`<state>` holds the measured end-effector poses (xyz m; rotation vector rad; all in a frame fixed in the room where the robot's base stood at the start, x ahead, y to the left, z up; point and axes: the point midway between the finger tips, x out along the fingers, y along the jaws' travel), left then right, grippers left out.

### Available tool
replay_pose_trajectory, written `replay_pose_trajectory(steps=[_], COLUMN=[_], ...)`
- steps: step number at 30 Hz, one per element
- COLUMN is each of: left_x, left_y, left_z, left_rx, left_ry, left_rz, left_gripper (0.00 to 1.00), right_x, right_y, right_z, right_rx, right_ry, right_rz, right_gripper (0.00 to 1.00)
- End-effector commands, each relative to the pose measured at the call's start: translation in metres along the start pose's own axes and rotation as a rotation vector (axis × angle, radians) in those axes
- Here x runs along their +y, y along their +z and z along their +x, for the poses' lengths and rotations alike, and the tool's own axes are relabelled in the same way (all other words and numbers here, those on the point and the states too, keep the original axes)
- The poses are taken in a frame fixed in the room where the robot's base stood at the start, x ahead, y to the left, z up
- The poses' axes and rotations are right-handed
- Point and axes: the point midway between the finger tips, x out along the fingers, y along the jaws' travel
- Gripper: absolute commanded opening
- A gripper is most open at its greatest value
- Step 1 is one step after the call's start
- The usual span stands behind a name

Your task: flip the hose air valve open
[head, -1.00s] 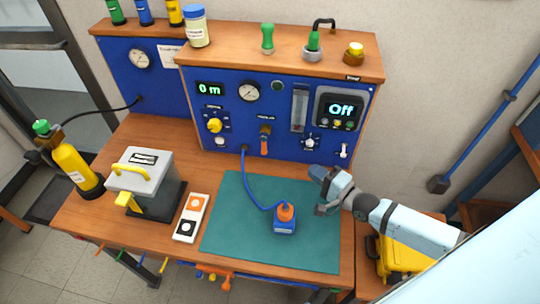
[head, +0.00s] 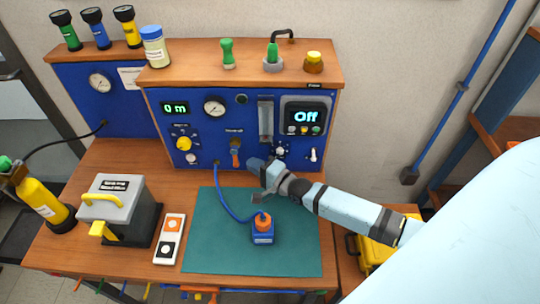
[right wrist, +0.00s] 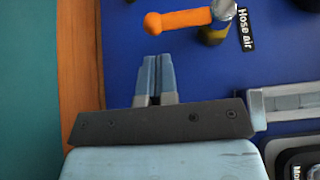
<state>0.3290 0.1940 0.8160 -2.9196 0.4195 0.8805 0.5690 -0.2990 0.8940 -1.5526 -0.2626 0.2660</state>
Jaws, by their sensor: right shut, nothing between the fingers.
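The hose air valve (head: 236,157) is on the blue bench panel, and its orange handle hangs down in the head view. In the right wrist view the orange handle (right wrist: 178,20) reaches left from a silver hub, beside the "Hose air" label (right wrist: 243,28). My right gripper (head: 254,164) is close to the panel, just right of the handle. In the right wrist view its fingers (right wrist: 155,78) are together and empty, with a gap between their tips and the handle. My left gripper is out of view.
A blue hose (head: 226,203) runs from the panel to a small blue device (head: 263,232) on the green mat (head: 215,258). A display (head: 305,116) reads "Off". A grey box (head: 115,200) with yellow handles stands on the left of the bench.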

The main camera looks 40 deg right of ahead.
Motion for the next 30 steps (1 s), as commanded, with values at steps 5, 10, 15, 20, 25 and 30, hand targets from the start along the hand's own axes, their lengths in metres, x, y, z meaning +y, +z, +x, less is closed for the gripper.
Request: replay_pose_trajectory(steps=[5,10,15,20,25,30], left_x=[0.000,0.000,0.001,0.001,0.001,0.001], left_y=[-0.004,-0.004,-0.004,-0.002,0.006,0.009], left_z=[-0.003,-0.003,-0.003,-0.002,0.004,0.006], left_rx=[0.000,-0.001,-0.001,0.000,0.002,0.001], left_ry=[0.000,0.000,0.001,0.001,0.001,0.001], left_rz=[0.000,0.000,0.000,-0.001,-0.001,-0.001], left_gripper=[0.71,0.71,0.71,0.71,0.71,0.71], right_x=[-0.001,-0.001,-0.001,0.001,0.004,0.003], right_y=[0.011,0.014,0.014,0.014,0.015,0.016], right_z=[0.012,0.015,0.015,0.015,0.017,0.018], right_rx=[0.002,0.001,0.001,0.001,0.001,0.002], right_ry=[-0.001,-0.001,-0.001,-0.005,-0.035,-0.055], right_rz=[0.000,-0.001,-0.001,0.001,0.020,0.034], right_gripper=[0.00,0.00,0.00,0.00,0.00,0.00])
